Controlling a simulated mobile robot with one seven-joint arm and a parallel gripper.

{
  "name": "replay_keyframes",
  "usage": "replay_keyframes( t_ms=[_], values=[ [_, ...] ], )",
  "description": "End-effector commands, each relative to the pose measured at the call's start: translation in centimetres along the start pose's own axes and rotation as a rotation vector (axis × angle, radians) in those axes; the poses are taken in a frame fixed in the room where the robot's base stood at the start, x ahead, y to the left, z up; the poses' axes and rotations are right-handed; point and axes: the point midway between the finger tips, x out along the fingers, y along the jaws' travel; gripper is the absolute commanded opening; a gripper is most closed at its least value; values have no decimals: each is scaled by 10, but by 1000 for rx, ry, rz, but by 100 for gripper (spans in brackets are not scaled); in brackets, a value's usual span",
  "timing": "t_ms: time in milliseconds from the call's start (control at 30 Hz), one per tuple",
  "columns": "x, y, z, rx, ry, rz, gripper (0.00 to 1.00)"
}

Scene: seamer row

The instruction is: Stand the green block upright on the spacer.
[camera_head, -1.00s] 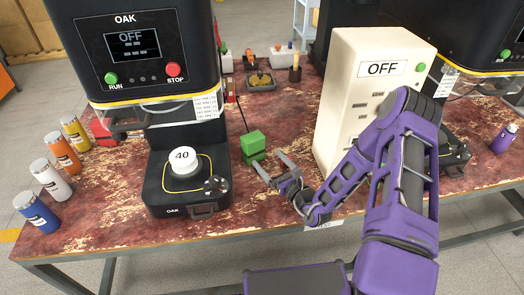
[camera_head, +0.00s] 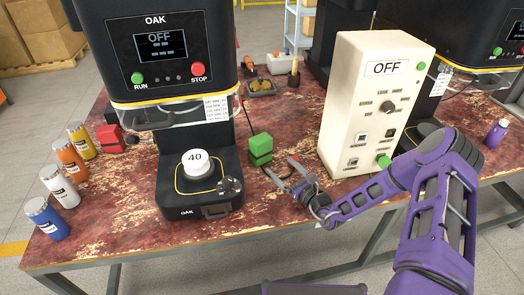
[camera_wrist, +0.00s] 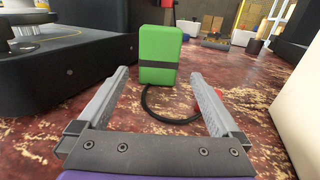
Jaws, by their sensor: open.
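The green block (camera_head: 260,148) stands on the worn red table just right of the left OAK machine. In the wrist view the green block (camera_wrist: 160,50) is upright, with a dark band around it, straight ahead between my fingers. The spacer, a white round piece marked 40 (camera_head: 197,163), sits on the black base of that machine. My gripper (camera_head: 280,167) is open and empty, low over the table to the right and near side of the block. In the wrist view my gripper's fingertips (camera_wrist: 161,76) appear short of the block.
The OAK machine's head (camera_head: 155,50) overhangs the spacer. A cream control box reading OFF (camera_head: 350,120) stands right of my gripper. A dark cable (camera_wrist: 165,118) curls on the table by the block. Several coloured cans (camera_head: 70,165) line the left edge. A dark tray (camera_head: 262,88) lies behind.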

Motion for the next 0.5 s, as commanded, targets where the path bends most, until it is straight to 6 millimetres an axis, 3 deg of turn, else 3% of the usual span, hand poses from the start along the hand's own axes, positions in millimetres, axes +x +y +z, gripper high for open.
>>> replay_keyframes(
  t_ms=[200,500],
  values=[
    [46,1,-1,-1,-1,1,100],
    [72,0,-1,1,1,-1,100]
  ],
)
